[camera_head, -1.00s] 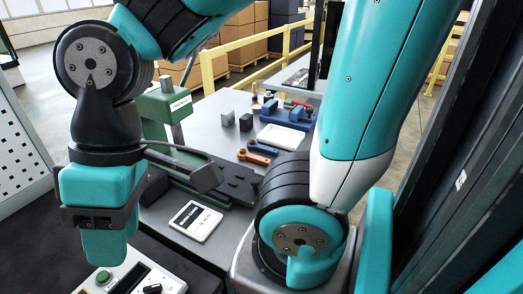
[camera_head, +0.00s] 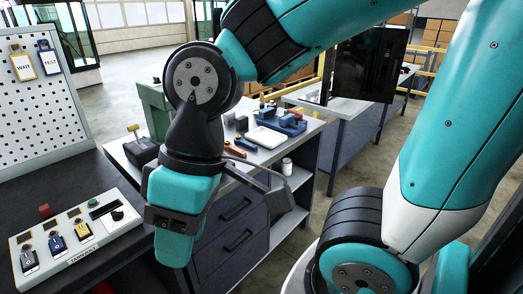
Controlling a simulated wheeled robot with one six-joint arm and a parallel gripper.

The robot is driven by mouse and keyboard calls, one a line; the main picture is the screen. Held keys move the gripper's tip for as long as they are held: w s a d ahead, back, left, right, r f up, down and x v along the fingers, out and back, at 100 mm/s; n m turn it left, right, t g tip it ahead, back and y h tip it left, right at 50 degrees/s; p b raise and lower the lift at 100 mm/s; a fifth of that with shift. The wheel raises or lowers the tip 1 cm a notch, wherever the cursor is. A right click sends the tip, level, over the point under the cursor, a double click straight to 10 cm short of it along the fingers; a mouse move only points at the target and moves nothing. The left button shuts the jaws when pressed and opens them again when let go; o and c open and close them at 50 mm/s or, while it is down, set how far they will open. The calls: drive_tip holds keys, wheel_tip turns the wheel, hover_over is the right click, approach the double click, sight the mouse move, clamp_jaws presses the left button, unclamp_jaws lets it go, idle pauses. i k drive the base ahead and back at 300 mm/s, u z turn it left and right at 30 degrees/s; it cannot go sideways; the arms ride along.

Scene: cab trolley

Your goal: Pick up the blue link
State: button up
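The blue link (camera_head: 246,144) is a small dark blue bar lying on the grey workbench top (camera_head: 213,160), near its front edge. An orange link (camera_head: 234,151) lies just to its left. My gripper (camera_head: 278,196) is at the end of the teal wrist, in front of the bench's drawers in the picture and well apart from the link.
A white tray (camera_head: 265,137) and a blue fixture (camera_head: 288,124) stand behind the link. A white cylinder (camera_head: 286,166) stands on the shelf below. At left, a control panel (camera_head: 75,237) with tags lies on a dark counter, under a pegboard (camera_head: 45,105).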

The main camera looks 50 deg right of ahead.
sight(244, 143)
drive_tip(key=k, duration=0.1)
drive_tip(key=z, duration=1.05)
drive_tip(key=i, duration=1)
drive_tip(key=k, duration=0.55)
drive_tip(key=z, duration=0.55)
drive_tip(key=i, duration=1.4)
drive_tip(key=u, duration=0.4)
